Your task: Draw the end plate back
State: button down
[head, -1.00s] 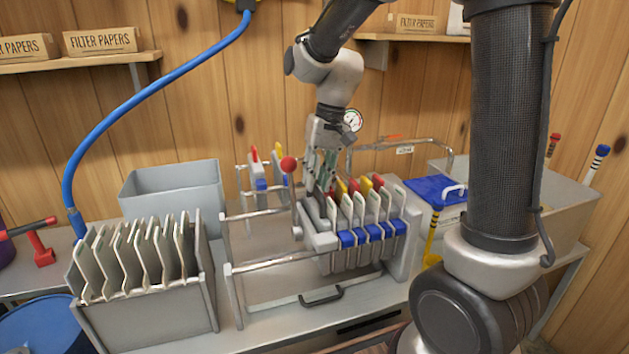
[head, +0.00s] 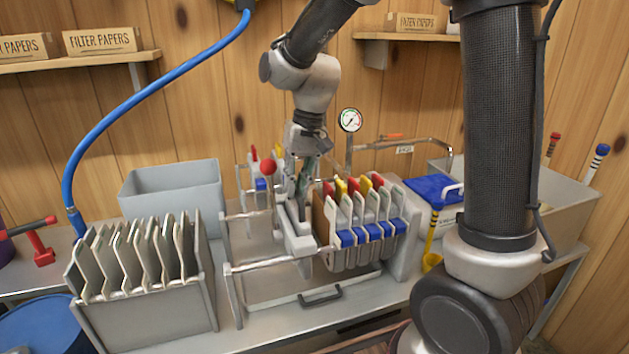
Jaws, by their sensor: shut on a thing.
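The grey end plate (head: 298,241) of the filter press stands upright on the press rails in the head view. A narrow gap separates it from the pack of pale plates (head: 361,212). My gripper (head: 302,194) reaches down from above and is shut on the top of the end plate; the fingertips are partly hidden. A lever with a red ball (head: 268,168) rises at the left of the end plate.
The press rails (head: 272,263) are clear left of the end plate, up to the frame's end posts. A rack of plates (head: 147,302) stands at the left, a grey bin (head: 172,197) behind it. A pressure gauge (head: 350,120) and a bent pipe (head: 405,141) stand behind.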

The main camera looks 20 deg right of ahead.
jog(key=a, duration=0.7)
jog(key=shift+a, duration=0.4)
jog(key=c, duration=1.7)
grip_release()
jog(key=shift+r, duration=0.1)
jog(key=r, duration=0.4)
jog(key=d+r, duration=0.1)
jog(key=r, duration=0.2)
jog(key=d+r, duration=0.1)
jog(key=r, duration=0.3)
jog(key=shift+d+r, duration=0.2)
jog(key=shift+r, duration=0.1)
